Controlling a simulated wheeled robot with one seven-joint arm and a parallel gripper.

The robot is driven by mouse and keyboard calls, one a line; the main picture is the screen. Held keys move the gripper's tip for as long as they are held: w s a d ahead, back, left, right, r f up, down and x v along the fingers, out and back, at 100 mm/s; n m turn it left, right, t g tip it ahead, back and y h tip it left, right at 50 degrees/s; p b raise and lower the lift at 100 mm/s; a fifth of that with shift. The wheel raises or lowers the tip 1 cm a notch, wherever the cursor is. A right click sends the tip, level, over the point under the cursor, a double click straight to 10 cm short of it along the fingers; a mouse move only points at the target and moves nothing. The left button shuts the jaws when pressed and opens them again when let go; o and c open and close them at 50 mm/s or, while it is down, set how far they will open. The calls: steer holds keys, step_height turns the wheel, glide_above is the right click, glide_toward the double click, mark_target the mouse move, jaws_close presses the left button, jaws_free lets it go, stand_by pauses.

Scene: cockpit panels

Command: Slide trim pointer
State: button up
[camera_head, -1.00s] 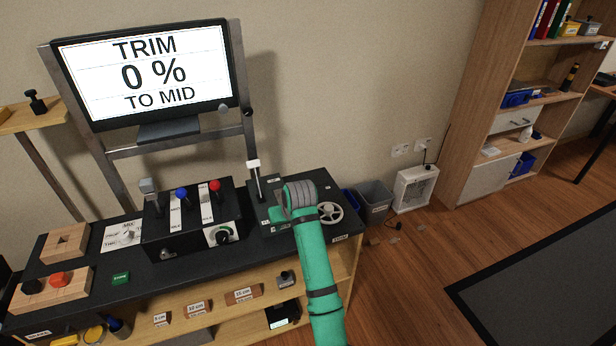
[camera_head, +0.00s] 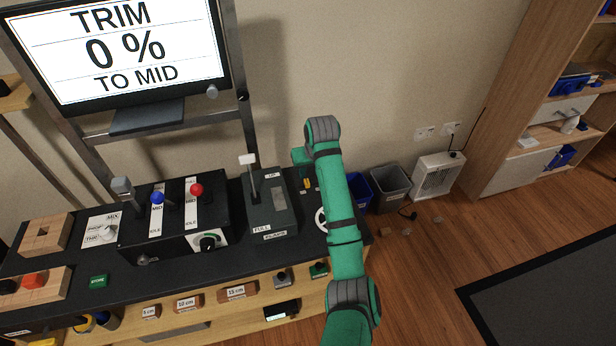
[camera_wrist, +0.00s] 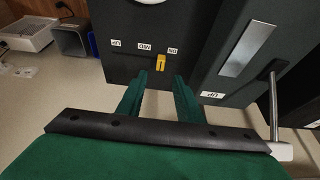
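The trim pointer (camera_wrist: 161,62) is a small yellow tab on a dark panel face in the wrist view. It sits below a row of labels reading UP, MID and DN, between MID and DN and closer to DN. It also shows in the head view (camera_head: 307,184) as a small yellow spot beside my arm. My gripper (camera_wrist: 160,76) is open, with its two green fingers pointing at the panel, one to each side of the pointer and short of it. I cannot tell whether they touch the panel. The screen (camera_head: 120,50) reads TRIM 0 % TO MID.
The flaps box (camera_head: 272,215) with its white-topped lever (camera_head: 248,160) stands left of my arm; the lever also shows at the right of the wrist view (camera_wrist: 275,110). A white handwheel (camera_head: 321,219) is partly behind my arm. Bins (camera_head: 390,187) stand on the floor to the right.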

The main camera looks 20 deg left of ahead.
mark_target(307, 182)
steer(key=x, duration=0.8)
steer(key=shift+f, duration=0.2)
jaws_close()
